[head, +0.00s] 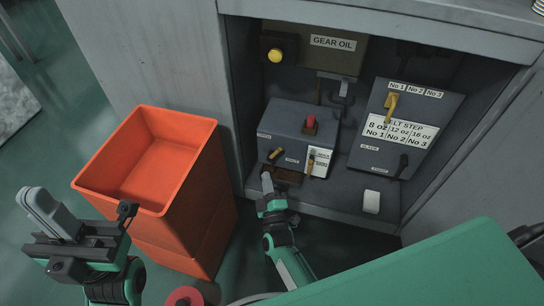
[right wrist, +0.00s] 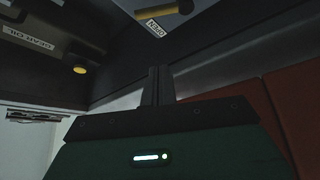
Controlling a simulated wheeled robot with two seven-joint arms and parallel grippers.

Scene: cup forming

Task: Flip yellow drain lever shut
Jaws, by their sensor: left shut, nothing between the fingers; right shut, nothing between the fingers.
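A short yellow lever (head: 275,154) sits low on the front of the grey box (head: 298,122), between two small labels; I take it as the drain lever. In the right wrist view a yellow lever (right wrist: 170,14) crosses the top edge beside a label that seems to read OPEN. My right gripper (head: 267,181) is shut and empty, just below and left of that lever, apart from it. Its closed fingers show in the right wrist view (right wrist: 158,84). My left gripper (head: 40,208) is shut and empty at the lower left, far from the box.
A panel (head: 405,130) with a yellow handle is to the right. An orange bin (head: 190,200) stands left of my right arm. A white block (head: 371,202) lies on the cabinet floor.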

